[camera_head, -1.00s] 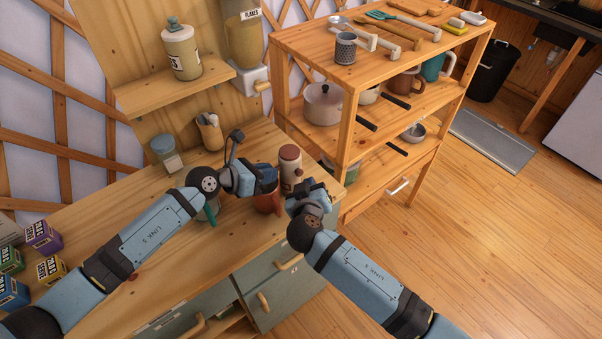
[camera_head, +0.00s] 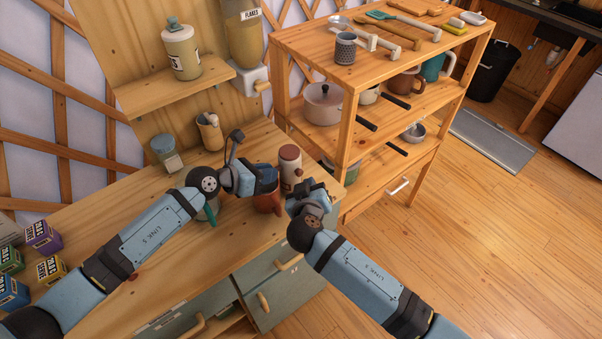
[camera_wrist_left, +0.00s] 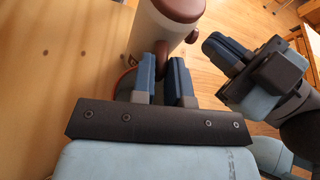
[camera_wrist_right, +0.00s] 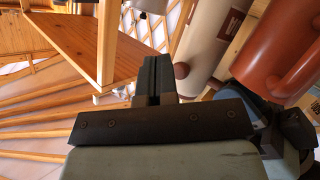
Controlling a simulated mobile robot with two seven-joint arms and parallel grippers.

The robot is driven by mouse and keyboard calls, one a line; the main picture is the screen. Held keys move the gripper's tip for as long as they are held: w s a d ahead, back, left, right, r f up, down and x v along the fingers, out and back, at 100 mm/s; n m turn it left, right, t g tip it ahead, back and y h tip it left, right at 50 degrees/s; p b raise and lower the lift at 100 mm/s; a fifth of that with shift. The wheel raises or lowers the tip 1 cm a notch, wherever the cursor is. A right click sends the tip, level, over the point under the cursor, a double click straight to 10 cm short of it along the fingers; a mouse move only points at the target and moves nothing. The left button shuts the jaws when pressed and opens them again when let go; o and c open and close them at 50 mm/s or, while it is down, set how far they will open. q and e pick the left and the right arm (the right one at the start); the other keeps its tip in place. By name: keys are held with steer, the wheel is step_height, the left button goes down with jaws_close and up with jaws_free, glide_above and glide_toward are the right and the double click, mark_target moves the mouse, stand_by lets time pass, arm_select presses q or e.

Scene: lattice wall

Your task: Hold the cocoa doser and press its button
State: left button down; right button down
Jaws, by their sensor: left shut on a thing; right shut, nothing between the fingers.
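The cocoa doser (camera_head: 290,163), a cream cylinder with a brown top, stands near the right end of the counter. My left gripper (camera_head: 272,180) is shut on the doser, at a brown part low on its side. The left wrist view shows the doser (camera_wrist_left: 165,32) beyond the finger tips. My right gripper (camera_head: 322,192) is shut and empty on the doser's right side. In the right wrist view the shut fingers (camera_wrist_right: 151,70) are just left of a round brown button (camera_wrist_right: 181,70) on the doser's body; I cannot tell whether they touch.
A terracotta mug (camera_head: 268,203) stands close to the doser, partly behind my left gripper. A green-handled mug (camera_head: 209,210) is behind my left arm. A wooden shelf unit (camera_head: 347,140) with pots stands at right. Several small boxes (camera_head: 43,237) sit at the counter's left.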

steer(key=shift+w, duration=0.15)
stand_by(0.5)
steer(key=shift+w+a, duration=0.2)
steer(key=shift+a, duration=0.05)
steer(key=shift+w+a, duration=0.3)
steer(key=shift+w, duration=0.15)
stand_by(0.7)
stand_by(0.4)
steer(key=shift+s+d, duration=0.6)
steer(key=shift+s, duration=0.25)
steer(key=shift+s+d, duration=0.75)
steer(key=shift+s, duration=0.25)
steer(key=shift+s+d, duration=0.7)
steer(key=shift+s, duration=0.3)
stand_by(0.9)
